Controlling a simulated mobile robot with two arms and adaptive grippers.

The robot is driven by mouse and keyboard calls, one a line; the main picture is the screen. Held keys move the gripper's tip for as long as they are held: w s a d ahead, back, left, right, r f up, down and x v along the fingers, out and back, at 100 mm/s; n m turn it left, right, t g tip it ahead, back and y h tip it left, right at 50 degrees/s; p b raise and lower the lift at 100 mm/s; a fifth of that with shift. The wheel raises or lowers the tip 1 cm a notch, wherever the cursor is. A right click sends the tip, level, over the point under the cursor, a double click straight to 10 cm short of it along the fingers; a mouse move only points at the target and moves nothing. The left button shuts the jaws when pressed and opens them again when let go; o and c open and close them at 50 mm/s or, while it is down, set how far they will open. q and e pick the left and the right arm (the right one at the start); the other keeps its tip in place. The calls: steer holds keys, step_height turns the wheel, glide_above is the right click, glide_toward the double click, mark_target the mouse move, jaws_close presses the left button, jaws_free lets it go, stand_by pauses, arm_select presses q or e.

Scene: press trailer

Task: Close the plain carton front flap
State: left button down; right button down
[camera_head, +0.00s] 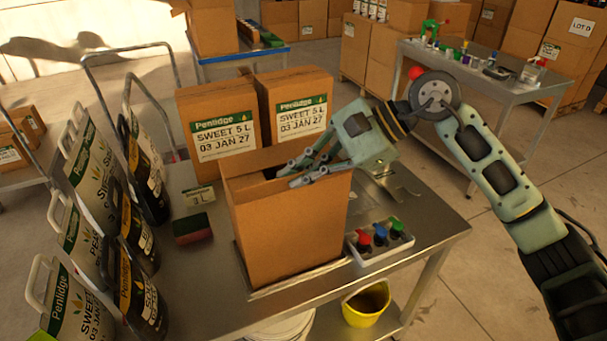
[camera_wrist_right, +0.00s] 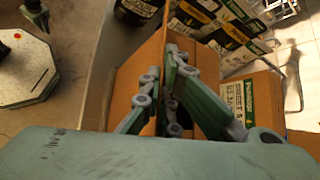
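The plain carton (camera_head: 290,235) stands upright on the metal table, in the middle of the head view. Its top is open, with cardboard raised at the back and left of the opening. My right gripper (camera_head: 297,174) comes in from the right, with its two fingers apart at the top of the carton, close to the near rim. The right wrist view shows both fingers (camera_wrist_right: 170,70) against brown cardboard (camera_wrist_right: 128,80). Whether they touch it is unclear, and the gripper hides part of the opening and any front flap there. My left gripper is not seen in the head view.
Two labelled cartons (camera_head: 222,125) stand just behind. Several labelled jugs (camera_head: 80,235) fill the left. A red-and-green block (camera_head: 192,229) lies left of the carton. A white tray with coloured caps (camera_head: 380,241) sits to its right. A yellow bucket (camera_head: 366,305) is below the tabletop.

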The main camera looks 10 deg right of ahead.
steer(key=c, duration=2.5)
jaws_free()
steer(key=o, duration=0.5)
steer(key=v, duration=1.2)
